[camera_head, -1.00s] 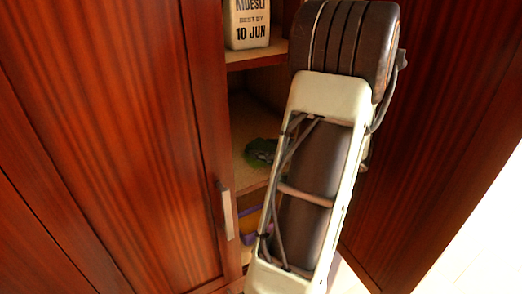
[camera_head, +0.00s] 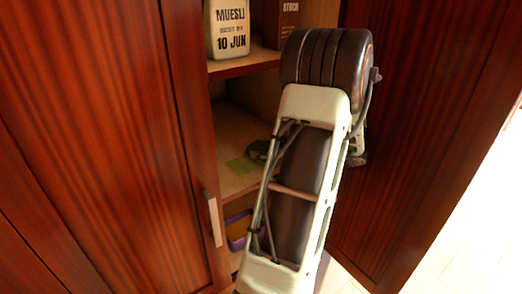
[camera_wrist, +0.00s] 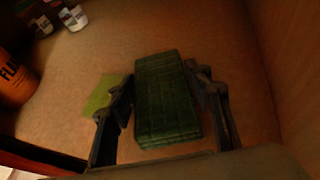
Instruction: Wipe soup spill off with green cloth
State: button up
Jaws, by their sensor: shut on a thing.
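The dark green folded cloth (camera_wrist: 168,105) is between the fingers of my gripper (camera_wrist: 164,88) in the wrist view. My gripper is shut on it, low over or on the shelf; I cannot tell whether the cloth touches the board. A yellow-green soup spill (camera_wrist: 101,96) lies flat on the shelf just left of the cloth, partly hidden by the left finger. In the head view the spill (camera_head: 241,165) shows left of the cloth (camera_head: 258,149), and my arm hides most of the gripper.
The cupboard shelf (camera_head: 232,126) has side walls close by. An orange container (camera_wrist: 14,80) and small jars (camera_wrist: 72,15) stand at the left in the wrist view. A muesli box (camera_head: 229,30) stands on the shelf above. A purple-edged box (camera_head: 238,228) sits below.

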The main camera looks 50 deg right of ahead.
jog(key=shift+s+d+r, duration=0.1)
jog(key=shift+d+r, duration=0.05)
jog(key=shift+d, duration=0.15)
